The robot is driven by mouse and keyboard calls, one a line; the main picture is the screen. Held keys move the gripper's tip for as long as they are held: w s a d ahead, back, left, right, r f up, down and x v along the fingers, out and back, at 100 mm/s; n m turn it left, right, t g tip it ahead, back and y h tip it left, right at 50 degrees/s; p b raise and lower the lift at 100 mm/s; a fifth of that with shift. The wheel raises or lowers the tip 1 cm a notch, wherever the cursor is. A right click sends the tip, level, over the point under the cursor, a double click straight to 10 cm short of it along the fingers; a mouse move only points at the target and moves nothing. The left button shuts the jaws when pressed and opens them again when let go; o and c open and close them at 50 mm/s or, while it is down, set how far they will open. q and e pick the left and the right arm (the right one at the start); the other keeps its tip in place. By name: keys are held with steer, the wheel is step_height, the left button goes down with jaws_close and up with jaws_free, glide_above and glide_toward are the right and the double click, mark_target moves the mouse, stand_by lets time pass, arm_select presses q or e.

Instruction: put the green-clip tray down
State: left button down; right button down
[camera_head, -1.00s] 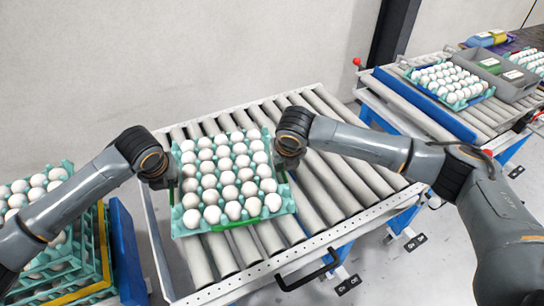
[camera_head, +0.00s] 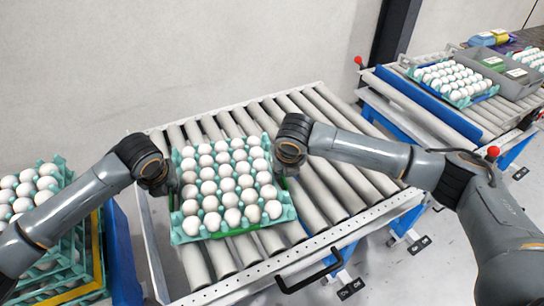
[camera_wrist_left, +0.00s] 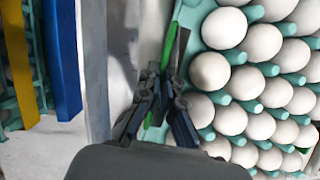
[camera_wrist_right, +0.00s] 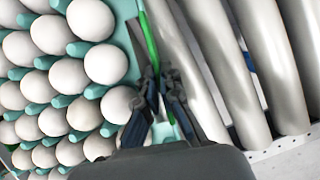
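The green-clip tray (camera_head: 187,235), a teal tray full of white eggs, is level over the roller table in the head view. I cannot tell whether it touches the rollers. Green strips show at its sides and near edge. My left gripper (camera_head: 165,185) is at its left side; in the left wrist view its fingers (camera_wrist_left: 158,92) close around a green clip (camera_wrist_left: 173,62). My right gripper (camera_head: 287,170) is at its right side; in the right wrist view its fingers (camera_wrist_right: 154,88) close around the other green clip (camera_wrist_right: 149,38).
The roller table (camera_head: 345,205) has bare rollers right of the tray and a black handle (camera_head: 310,275) in front. Stacked egg trays (camera_head: 65,260) with a yellow frame stand at left. Another conveyor (camera_head: 440,115) at upper right holds an egg tray (camera_head: 488,92) and a grey crate (camera_head: 515,85).

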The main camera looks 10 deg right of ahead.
arm_select(q)
steer(key=shift+w+f, duration=0.1)
steer(key=shift+f, duration=0.1)
arm_select(e)
steer(key=shift+w+f, duration=0.1)
steer(key=shift+f, duration=0.1)
arm_select(q)
steer(key=c, duration=1.5)
jaws_free()
steer(key=shift+s, duration=0.2)
arm_select(e)
steer(key=c, duration=1.5)
jaws_free()
steer(key=shift+s, duration=0.2)
arm_select(q)
steer(key=shift+r, duration=0.1)
steer(key=v, duration=0.7)
steer(key=shift+s+r, duration=0.2)
steer(key=shift+r, duration=0.1)
arm_select(e)
steer(key=shift+r, duration=0.1)
arm_select(q)
steer(key=shift+r, duration=0.1)
arm_select(e)
steer(key=v, duration=1.2)
arm_select(q)
steer(key=shift+s, duration=0.1)
arm_select(e)
steer(key=shift+s, duration=0.15)
